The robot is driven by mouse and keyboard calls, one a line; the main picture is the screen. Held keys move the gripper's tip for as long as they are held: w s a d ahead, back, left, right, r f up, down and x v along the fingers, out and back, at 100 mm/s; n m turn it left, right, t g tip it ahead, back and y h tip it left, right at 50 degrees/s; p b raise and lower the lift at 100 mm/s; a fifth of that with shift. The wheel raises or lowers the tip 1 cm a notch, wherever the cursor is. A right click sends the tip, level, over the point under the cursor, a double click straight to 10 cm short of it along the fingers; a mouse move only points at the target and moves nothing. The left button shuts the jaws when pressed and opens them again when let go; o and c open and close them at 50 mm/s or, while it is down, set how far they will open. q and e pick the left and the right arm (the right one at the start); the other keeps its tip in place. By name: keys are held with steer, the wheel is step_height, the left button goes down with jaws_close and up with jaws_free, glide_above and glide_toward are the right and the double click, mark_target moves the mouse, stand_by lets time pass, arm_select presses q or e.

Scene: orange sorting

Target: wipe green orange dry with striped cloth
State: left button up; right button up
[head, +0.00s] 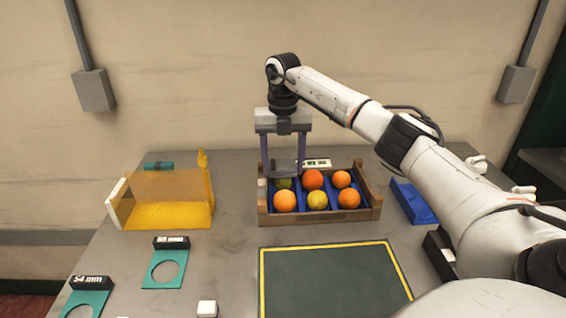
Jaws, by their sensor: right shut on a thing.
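The green orange (283,184) sits in the back left compartment of the wooden crate (320,217), its upper part hidden. My right gripper (284,167) points down over that compartment. It is shut on a flat grey thing (284,171) that spans its two fingers just above the green orange. This may be the striped cloth, but I cannot make out stripes. I cannot tell whether it touches the orange. My left gripper is not in view.
Several other oranges, including a front left one (285,201), fill the crate. A yellow-sided bin (168,215) stands left, teal ring gauges (164,270) at front left, a blue tray (413,204) at right. The yellow-edged dark mat (334,278) is bare.

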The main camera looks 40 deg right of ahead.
steer(key=shift+f, duration=0.5)
stand_by(1.2)
steer(key=shift+s, duration=0.1)
steer(key=shift+s+d, duration=0.5)
steer(key=shift+d, duration=0.05)
steer(key=shift+w+a, duration=1)
steer(key=shift+a, duration=0.1)
steer(key=shift+s+d+r, duration=0.2)
steer(key=shift+s+d, duration=0.7)
steer(key=shift+d, duration=0.2)
steer(key=shift+w+a, duration=0.95)
steer(key=shift+a, duration=0.15)
steer(key=shift+f, duration=0.1)
stand_by(1.0)
steer(key=shift+s+d, duration=0.1)
steer(key=shift+d, duration=0.05)
steer(key=shift+s+d, duration=0.85)
steer(key=shift+d, duration=0.05)
